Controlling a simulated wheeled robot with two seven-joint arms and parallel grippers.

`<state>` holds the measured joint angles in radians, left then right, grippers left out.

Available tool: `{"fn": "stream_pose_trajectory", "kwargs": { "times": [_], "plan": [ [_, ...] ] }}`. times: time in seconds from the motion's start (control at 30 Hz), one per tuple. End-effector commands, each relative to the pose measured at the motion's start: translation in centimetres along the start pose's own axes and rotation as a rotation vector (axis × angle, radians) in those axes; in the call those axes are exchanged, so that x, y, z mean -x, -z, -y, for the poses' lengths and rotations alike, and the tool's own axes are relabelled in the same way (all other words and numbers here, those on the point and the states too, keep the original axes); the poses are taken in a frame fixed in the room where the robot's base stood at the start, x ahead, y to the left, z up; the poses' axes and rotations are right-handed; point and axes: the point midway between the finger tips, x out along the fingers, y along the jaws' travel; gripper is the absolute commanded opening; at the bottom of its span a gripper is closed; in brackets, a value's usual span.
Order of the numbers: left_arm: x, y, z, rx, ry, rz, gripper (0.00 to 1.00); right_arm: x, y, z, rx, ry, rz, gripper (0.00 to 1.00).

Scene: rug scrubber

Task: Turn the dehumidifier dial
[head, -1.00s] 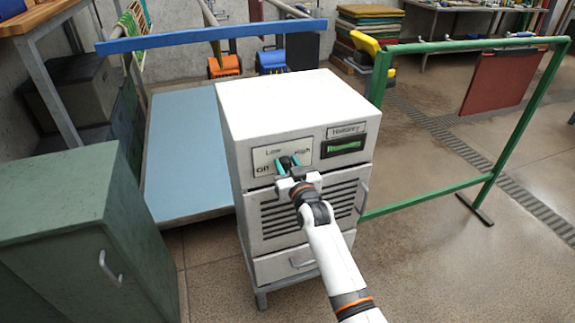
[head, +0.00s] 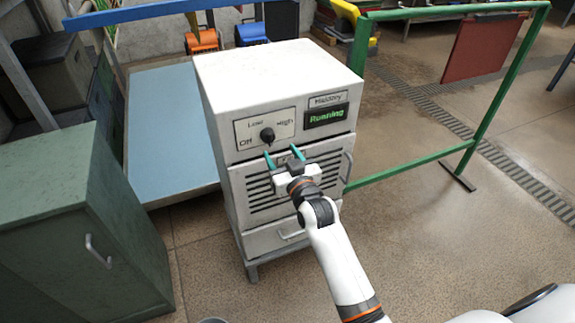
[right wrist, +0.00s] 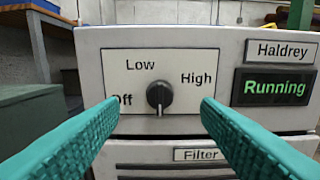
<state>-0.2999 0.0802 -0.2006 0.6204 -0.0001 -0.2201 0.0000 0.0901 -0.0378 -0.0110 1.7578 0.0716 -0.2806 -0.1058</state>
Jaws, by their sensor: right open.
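The dehumidifier (head: 279,73) is a white cabinet. Its black dial (head: 267,134) sits on a white panel marked Off, Low and High. My right gripper (head: 284,157) has teal fingers and is open and empty. In the head view it is just below the dial, apart from it. In the right wrist view the dial shows between the two spread fingertips (right wrist: 160,101). My left gripper is not in view.
A green cabinet (head: 85,215) stands at the left. A blue-topped platform (head: 170,125) lies behind it. A green frame (head: 455,15) stands to the right of the dehumidifier.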

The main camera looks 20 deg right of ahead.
Motion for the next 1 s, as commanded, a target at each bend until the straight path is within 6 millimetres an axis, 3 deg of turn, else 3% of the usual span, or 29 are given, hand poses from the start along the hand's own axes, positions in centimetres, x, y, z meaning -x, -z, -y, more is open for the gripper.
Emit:
{"fn": "stream_pose_trajectory", "kwargs": {
  "times": [0.1,0.27,0.8,0.9,0.97,1.0],
  "plan": [
    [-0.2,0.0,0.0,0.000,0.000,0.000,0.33,2.1,0.1,0.0,0.001,0.000,-0.002,0.57],
    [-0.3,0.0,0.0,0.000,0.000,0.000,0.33,3.5,0.1,0.0,0.000,0.000,-0.001,0.57],
    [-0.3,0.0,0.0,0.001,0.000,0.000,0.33,3.7,0.2,0.0,0.000,0.000,-0.004,0.57],
    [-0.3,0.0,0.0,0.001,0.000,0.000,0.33,3.7,1.9,-0.2,0.001,-0.005,-0.037,0.57],
    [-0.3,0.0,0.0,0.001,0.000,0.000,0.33,3.8,4.2,-0.4,0.002,-0.011,-0.083,0.57],
    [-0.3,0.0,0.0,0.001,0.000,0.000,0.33,4.0,6.4,-0.7,0.004,-0.016,-0.125,0.57]
  ]
}}
